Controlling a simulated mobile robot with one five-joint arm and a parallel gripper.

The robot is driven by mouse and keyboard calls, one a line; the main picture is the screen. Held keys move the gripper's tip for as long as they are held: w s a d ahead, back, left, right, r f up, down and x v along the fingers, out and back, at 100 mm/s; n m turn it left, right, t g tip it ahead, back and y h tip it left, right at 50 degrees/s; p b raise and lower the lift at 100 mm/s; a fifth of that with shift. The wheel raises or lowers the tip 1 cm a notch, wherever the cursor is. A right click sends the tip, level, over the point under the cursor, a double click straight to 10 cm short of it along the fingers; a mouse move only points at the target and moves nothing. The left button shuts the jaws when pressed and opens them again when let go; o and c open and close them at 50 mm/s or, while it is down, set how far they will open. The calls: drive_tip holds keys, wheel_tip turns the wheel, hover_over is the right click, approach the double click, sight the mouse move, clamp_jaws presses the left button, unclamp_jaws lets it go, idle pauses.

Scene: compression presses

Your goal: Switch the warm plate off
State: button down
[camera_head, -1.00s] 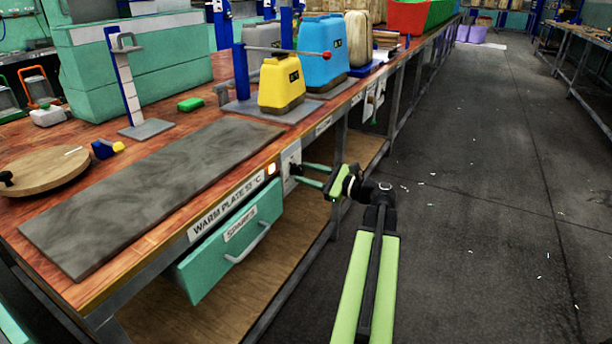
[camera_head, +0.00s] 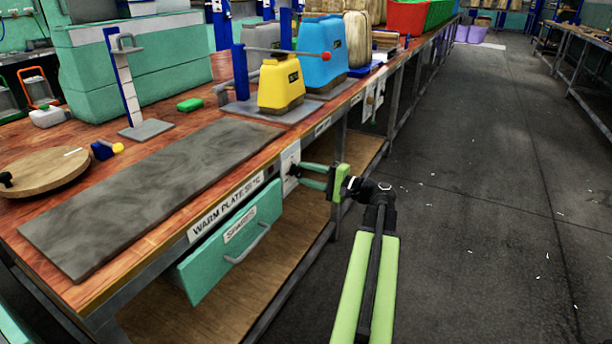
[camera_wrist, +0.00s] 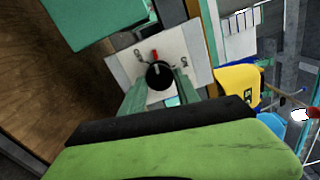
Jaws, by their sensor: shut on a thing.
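The warm plate (camera_head: 150,190) is a long grey slab on the wooden bench top, with a "WARM PLATE 55 °C" label (camera_head: 226,208) on the bench's front edge. A pale switch plate (camera_head: 291,158) is on that edge to the right of the label. In the wrist view, the switch plate (camera_wrist: 190,45) carries a round black knob (camera_wrist: 160,75) with a red pointer mark. My gripper (camera_head: 299,172) reaches the switch plate from the right. In the wrist view my gripper (camera_wrist: 160,84) is shut on the knob, its green fingers on either side. No lit lamp shows beside the label.
A teal drawer (camera_head: 232,240) with a grey handle is below the label. A yellow jug (camera_head: 281,86) and a blue jug (camera_head: 322,55) stand on the bench behind the switch.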

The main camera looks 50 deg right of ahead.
drive_tip(key=n, duration=0.4)
drive_tip(key=shift+a+n, duration=0.1)
drive_tip(key=shift+n, duration=1.7)
drive_tip(key=c, duration=0.9)
unclamp_jaws()
drive_tip(key=shift+s, duration=0.15)
drive_tip(key=v, duration=1.7)
drive_tip(key=shift+s, duration=0.15)
